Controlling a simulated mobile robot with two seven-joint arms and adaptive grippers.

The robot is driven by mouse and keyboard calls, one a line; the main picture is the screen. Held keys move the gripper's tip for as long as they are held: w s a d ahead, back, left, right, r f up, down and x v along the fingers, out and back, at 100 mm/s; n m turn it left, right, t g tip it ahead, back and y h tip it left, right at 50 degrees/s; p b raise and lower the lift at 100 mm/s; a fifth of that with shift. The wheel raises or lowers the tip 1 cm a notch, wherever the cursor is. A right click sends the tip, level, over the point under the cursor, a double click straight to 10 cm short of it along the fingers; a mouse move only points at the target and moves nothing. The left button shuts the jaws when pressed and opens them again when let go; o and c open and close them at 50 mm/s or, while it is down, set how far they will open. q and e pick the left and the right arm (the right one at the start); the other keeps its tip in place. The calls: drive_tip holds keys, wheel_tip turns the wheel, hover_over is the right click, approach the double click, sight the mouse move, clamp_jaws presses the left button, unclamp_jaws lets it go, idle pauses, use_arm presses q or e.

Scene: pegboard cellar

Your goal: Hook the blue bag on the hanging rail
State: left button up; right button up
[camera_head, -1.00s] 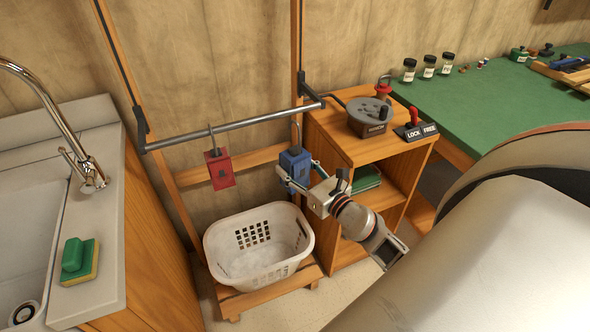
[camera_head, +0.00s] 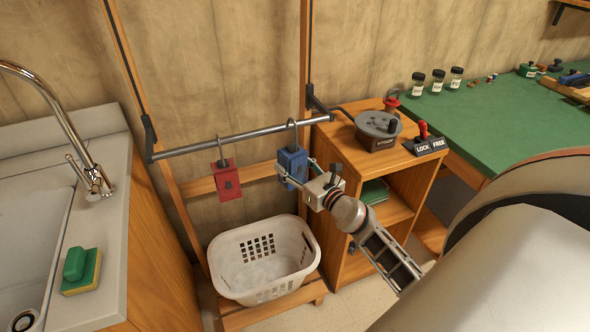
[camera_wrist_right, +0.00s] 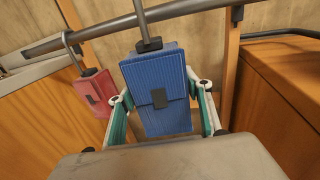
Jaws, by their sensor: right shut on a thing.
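The blue bag (camera_head: 292,164) is a ribbed box shape with a dark clasp and a grey hook (camera_head: 291,132) on top. My right gripper (camera_head: 297,172) is shut on its sides, and the bag is upright. The wrist view shows the blue bag (camera_wrist_right: 158,90) between the two fingers (camera_wrist_right: 161,97). The hanging rail (camera_head: 245,136) is a grey bar, and the bag's hook crosses it in the head view. In the wrist view the hook stem passes in front of the rail (camera_wrist_right: 100,34), its top cut off. I cannot tell whether the hook is over the rail. My left gripper is not in view.
A red bag (camera_head: 226,180) hangs on the rail to the left of the blue one. A white basket (camera_head: 262,282) stands below. A wooden shelf unit (camera_head: 350,152) with a round device (camera_head: 378,128) is close on the right; a sink counter (camera_head: 118,230) is left.

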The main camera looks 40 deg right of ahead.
use_arm(q)
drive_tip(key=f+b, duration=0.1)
drive_tip(key=b, duration=0.1)
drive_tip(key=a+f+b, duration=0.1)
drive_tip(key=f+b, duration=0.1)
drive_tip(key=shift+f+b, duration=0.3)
drive_tip(key=shift+b, duration=0.1)
use_arm(e)
drive_tip(key=w+d+f, duration=0.1)
drive_tip(key=w+f, duration=0.2)
drive_tip(key=w, duration=0.3)
drive_tip(key=shift+d+f, duration=0.25)
drive_tip(key=shift+f, duration=0.1)
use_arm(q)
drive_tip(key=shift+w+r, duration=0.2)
use_arm(e)
drive_tip(key=shift+w, duration=0.1)
drive_tip(key=o, duration=1.4)
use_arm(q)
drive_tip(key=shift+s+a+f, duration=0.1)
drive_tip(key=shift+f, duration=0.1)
use_arm(e)
drive_tip(key=shift+o, duration=0.2)
drive_tip(key=shift+f, duration=0.1)
